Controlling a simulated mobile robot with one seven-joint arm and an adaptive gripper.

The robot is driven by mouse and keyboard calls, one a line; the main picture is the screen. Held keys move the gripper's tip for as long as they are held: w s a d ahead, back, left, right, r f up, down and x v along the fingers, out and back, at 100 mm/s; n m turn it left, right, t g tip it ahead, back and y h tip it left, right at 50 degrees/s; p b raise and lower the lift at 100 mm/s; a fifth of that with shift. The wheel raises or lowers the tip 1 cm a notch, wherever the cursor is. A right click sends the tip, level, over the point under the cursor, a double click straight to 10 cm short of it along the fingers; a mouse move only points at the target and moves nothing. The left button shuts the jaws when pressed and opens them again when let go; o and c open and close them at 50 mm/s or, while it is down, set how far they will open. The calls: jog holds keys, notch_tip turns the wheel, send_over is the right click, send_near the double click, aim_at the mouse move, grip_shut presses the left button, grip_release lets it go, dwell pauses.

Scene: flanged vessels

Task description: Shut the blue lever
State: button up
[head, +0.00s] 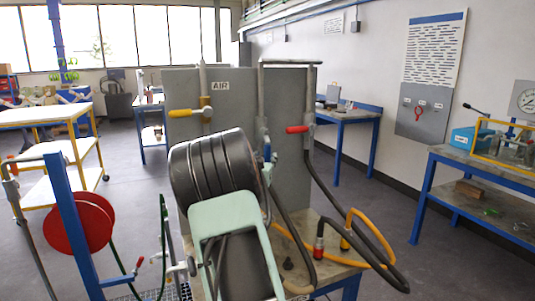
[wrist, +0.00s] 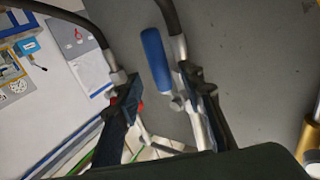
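The blue lever (wrist: 156,60) shows in the wrist view, its handle lying roughly along the metal pipe of its valve (wrist: 182,90). In the head view only a small part of the blue lever (head: 267,149) shows beside the dark arm link. My gripper (wrist: 165,112) shows from the wrist, its two dark fingers apart with a gap between them. The blue handle lies beyond the fingertips, nearer the right finger, and nothing appears gripped. Contact with the valve cannot be told. In the head view my arm hides most of the gripper.
A yellow lever (head: 186,112) is left of the blue one and a red lever (head: 298,129) right, before the grey panel (head: 232,88). Hoses (head: 345,215) curve over the bench at right. A red reel (head: 80,222) stands at left. Floor is clear toward the right table.

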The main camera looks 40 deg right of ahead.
aim_at(267, 154)
jog(key=shift+x, duration=2.5)
grip_shut()
